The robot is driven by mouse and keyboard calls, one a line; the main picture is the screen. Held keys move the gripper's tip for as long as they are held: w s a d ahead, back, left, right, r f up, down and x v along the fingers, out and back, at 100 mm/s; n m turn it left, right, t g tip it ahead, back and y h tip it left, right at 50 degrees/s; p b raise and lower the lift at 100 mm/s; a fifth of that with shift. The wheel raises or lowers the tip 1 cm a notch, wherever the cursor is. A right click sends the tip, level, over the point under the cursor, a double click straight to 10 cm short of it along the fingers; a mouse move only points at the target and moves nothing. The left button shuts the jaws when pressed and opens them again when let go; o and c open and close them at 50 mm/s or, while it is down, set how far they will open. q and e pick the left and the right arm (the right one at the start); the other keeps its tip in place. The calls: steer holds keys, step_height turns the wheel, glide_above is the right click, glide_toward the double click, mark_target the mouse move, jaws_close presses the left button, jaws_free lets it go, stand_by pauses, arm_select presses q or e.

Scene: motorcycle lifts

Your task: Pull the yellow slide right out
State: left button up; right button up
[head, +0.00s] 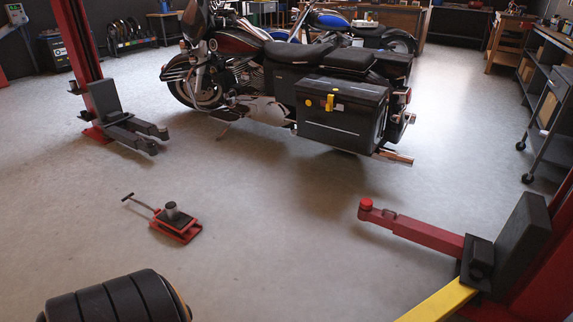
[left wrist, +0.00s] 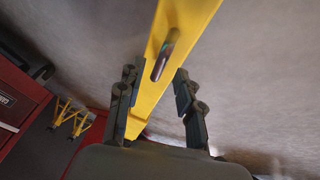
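The yellow slide (head: 441,301) is a flat bar at the lower right of the head view. It runs from the red lift carriage down out of the bottom edge. In the left wrist view the yellow slide (left wrist: 178,32) has a dark slot and runs from the top edge down between the fingers of my left gripper (left wrist: 156,80). That gripper is open, one finger to each side of the bar, with a gap visible on the right. I cannot tell how deep the bar sits between them. The slide's far end is out of frame. My right gripper is in neither view.
A red lift arm (head: 415,230) with a round pad reaches out beside the slide, next to a black block (head: 512,245). A small red jack (head: 176,225) stands on the floor. A motorcycle (head: 290,85) stands behind.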

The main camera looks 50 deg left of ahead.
arm_select(q)
steer(key=v, duration=1)
steer(key=shift+s+r, duration=0.25)
steer(key=shift+r, duration=0.05)
steer(key=shift+w, duration=0.1)
